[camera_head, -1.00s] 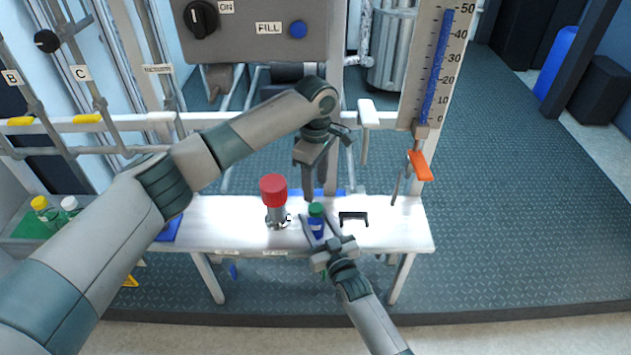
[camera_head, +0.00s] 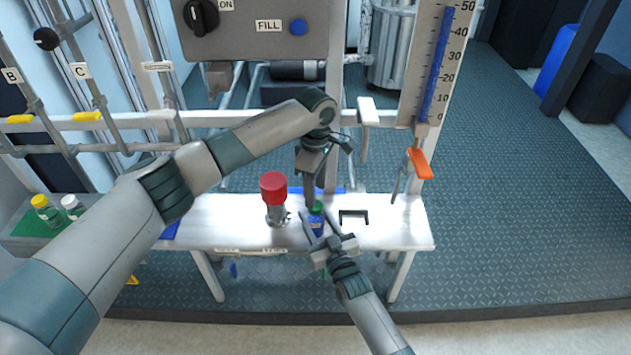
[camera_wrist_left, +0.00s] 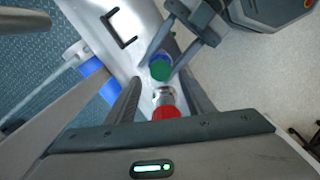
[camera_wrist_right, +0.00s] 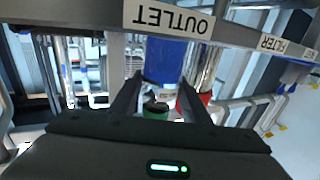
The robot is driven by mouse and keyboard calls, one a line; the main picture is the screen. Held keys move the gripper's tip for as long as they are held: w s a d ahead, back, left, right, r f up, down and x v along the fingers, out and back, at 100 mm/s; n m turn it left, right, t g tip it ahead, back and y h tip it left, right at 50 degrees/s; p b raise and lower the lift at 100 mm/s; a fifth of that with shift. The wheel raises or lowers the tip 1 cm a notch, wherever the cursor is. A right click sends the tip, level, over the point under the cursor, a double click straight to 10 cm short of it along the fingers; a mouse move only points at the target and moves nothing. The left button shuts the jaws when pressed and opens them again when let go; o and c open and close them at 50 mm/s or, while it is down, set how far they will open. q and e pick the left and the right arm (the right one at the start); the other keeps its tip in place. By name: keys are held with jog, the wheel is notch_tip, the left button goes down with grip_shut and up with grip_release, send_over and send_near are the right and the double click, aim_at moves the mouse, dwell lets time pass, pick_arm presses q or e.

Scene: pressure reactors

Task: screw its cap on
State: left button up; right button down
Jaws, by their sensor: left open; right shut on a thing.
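A small blue bottle (camera_head: 317,226) with a green cap (camera_head: 316,208) on its top stands upright at the bench's front edge. My right gripper (camera_head: 325,225) is shut on the bottle from the front. The right wrist view shows the blue bottle (camera_wrist_right: 166,60) and green cap (camera_wrist_right: 155,109) upside down. My left gripper (camera_head: 311,203) points down from above, its tips close to the cap. In the left wrist view the green cap (camera_wrist_left: 160,70) lies just beyond the open fingers (camera_wrist_left: 160,82). I cannot tell whether they touch it or how tightly the cap sits.
A metal fitting with a red top (camera_head: 274,190) stands close left of the bottle on the white bench (camera_head: 400,225). A black bracket (camera_head: 353,216) lies to the right. Two capped bottles (camera_head: 58,210) stand in a tray at far left. An orange handle (camera_head: 420,163) hangs at right.

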aim_at(315, 220)
pick_arm(q)
jog(key=shift+f, duration=2.5)
jog(key=c, duration=1.1)
jog(key=shift+m, duration=0.3)
